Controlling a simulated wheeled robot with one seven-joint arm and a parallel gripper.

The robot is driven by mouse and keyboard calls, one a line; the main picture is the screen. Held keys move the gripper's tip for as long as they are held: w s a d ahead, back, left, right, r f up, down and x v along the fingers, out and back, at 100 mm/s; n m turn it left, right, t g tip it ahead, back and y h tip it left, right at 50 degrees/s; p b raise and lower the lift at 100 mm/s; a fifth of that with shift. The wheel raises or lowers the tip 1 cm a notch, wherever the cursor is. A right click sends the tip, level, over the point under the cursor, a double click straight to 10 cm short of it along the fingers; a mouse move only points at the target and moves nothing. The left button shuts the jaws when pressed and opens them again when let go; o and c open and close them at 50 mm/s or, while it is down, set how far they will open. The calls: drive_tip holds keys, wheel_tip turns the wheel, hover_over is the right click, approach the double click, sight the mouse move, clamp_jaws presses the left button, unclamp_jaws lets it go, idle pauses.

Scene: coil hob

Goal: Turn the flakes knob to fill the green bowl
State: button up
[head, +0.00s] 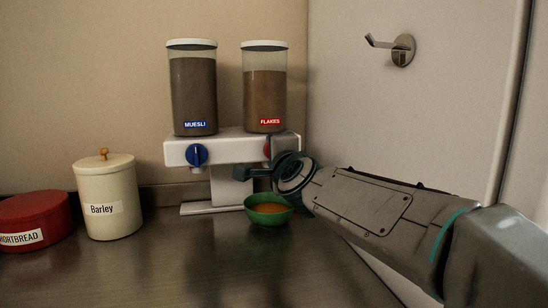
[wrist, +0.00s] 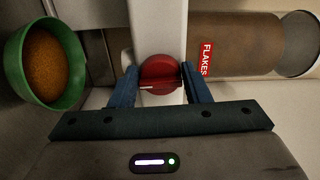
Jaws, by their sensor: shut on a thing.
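The flakes dispenser (head: 265,90) has a red label and brown contents, and its hopper lies sideways in the wrist view (wrist: 238,45). Its red knob (wrist: 160,74) sits between the two fingers of my gripper (wrist: 160,84), which is shut on it. In the head view my gripper hides most of the knob; a sliver of red (head: 267,149) shows. The green bowl (head: 268,217) stands upright below the flakes side. It holds orange-brown flakes, seen best in the wrist view (wrist: 23,65).
The muesli dispenser (head: 194,95) with a blue knob (head: 197,154) is left on the same white stand (head: 232,192). A cream Barley jar (head: 107,197) and red shortbread tin (head: 33,222) stand further left. A metal hook (head: 402,49) is on the right wall. The front counter is clear.

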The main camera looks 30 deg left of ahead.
drive_tip(key=shift+m, duration=0.3)
drive_tip(key=o, duration=1)
drive_tip(key=shift+c, duration=0.2)
drive_tip(key=b+v, duration=0.3)
drive_tip(key=v, duration=1)
drive_tip(key=shift+s+d, duration=0.2)
drive_tip(key=shift+s, duration=0.1)
